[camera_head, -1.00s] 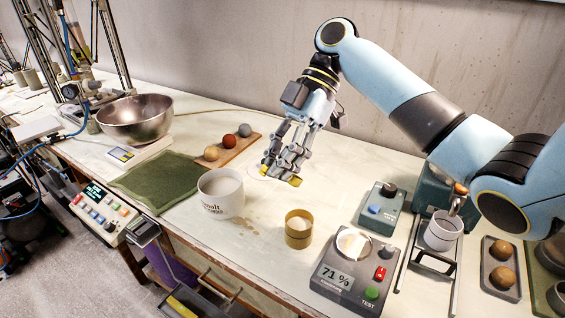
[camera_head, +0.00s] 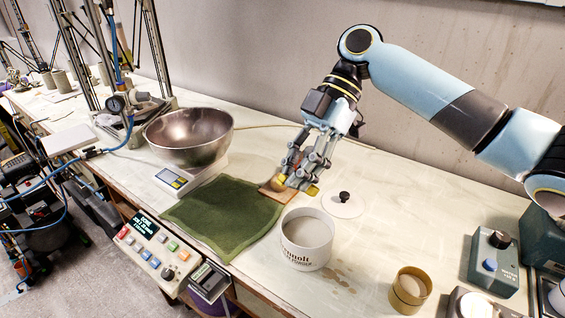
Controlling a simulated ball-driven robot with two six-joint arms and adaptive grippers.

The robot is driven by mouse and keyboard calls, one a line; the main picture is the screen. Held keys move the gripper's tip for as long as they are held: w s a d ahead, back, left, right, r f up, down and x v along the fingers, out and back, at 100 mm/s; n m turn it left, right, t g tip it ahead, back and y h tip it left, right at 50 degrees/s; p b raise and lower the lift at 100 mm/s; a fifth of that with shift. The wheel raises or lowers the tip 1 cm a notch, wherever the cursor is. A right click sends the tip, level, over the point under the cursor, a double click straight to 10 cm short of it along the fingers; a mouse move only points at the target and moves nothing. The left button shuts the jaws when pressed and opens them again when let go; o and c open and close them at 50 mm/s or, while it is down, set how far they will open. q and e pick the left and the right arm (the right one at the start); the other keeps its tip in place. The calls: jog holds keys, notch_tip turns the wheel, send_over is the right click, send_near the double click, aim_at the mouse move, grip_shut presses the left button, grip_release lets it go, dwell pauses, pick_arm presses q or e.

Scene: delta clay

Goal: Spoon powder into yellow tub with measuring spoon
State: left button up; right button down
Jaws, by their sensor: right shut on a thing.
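The white tub (camera_head: 307,243) with dark lettering stands open at the table's front edge, with pale powder inside. The yellow tub (camera_head: 410,291), small and open, stands to its right. I cannot make out a measuring spoon. A white lid (camera_head: 343,204) with a black knob lies flat on the table, right of the gripper. My left gripper is not in view.
A green mat (camera_head: 222,213) lies left of the white tub. A steel bowl (camera_head: 189,137) rests on a scale (camera_head: 172,180) behind it. A grey-green device (camera_head: 490,262) with knobs stands at right. Brown spots mark the table between the tubs.

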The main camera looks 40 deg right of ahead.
jog(key=shift+d+f, duration=0.15)
jog(key=shift+f, duration=0.1)
jog(key=shift+s+d+f, duration=0.1)
jog(key=shift+s+f, duration=0.05)
jog(key=shift+s, duration=0.05)
jog(key=shift+s+f+b, duration=0.2)
jog(key=shift+f+b, duration=0.6)
jog(key=shift+f, duration=0.2)
pick_arm(q)
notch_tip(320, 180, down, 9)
jog(key=b, duration=0.7)
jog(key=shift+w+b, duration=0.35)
pick_arm(e)
notch_tip(320, 180, down, 10)
jog(key=shift+s+d+r, duration=0.1)
jog(key=shift+s, duration=0.05)
pick_arm(q)
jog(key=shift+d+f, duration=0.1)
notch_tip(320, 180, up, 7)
jog(key=p, duration=0.7)
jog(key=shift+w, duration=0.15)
pick_arm(e)
notch_tip(320, 180, up, 9)
jog(key=shift+f, duration=0.2)
